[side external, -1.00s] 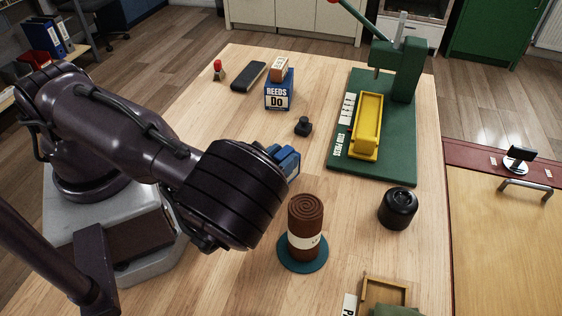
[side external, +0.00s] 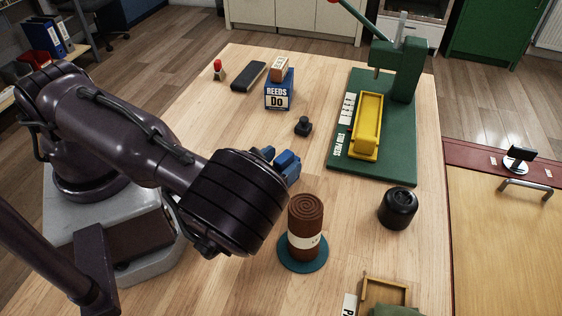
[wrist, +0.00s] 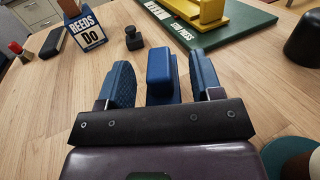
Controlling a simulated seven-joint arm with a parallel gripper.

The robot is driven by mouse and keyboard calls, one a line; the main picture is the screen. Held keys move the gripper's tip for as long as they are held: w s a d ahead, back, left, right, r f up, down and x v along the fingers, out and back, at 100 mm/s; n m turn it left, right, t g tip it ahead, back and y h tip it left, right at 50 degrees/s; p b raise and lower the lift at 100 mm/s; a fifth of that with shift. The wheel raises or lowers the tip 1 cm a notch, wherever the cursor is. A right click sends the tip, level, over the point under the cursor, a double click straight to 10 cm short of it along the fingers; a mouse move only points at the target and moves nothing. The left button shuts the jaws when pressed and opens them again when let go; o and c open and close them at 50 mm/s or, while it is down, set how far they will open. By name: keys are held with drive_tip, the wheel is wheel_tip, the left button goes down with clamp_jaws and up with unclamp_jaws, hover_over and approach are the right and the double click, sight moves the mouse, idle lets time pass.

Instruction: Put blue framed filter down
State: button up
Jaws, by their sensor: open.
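A blue block-like piece with a rounded top (wrist: 160,72), which I take for the blue framed filter, stands between my fingers in the wrist view. Its frame and lower part are hidden, so I cannot tell fully how it rests. My gripper (wrist: 158,62) is open, with its two blue ribbed fingers on either side of the piece and a gap showing on each side. In the side external view my gripper (side external: 278,161) is low over the wooden table, partly hidden behind my dark wrist, and the filter cannot be told clearly from the fingers there.
A brown roll (side external: 305,222) on a teal disc stands close by my wrist. A black round pot (side external: 398,208) and a green press (side external: 372,165) with a yellow tray are to the right. A small black knob (side external: 303,127) and a blue REEDS box (side external: 279,92) stand beyond.

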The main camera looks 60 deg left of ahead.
drive_tip(key=v, duration=0.4)
drive_tip(key=shift+s+d+r, duration=0.15)
drive_tip(key=shift+s+r, duration=0.15)
drive_tip(key=shift+r, duration=0.1)
drive_tip(key=w+d+r+n+g+h, duration=0.35)
drive_tip(key=r+n, duration=0.35)
drive_tip(key=n, duration=0.3)
drive_tip(key=w+d+r+n+g+h, duration=0.3)
drive_tip(key=r+n+g+h, duration=0.3)
drive_tip(key=n, duration=0.4)
drive_tip(key=s+a+r+n+y, duration=0.1)
drive_tip(key=s+a+r+n, duration=0.4)
drive_tip(key=r, duration=0.3)
drive_tip(key=s+a+r+n+g+y, duration=0.1)
drive_tip(key=s+a+r+n, duration=0.5)
drive_tip(key=s+a+r, duration=0.1)
drive_tip(key=shift+v, duration=0.85)
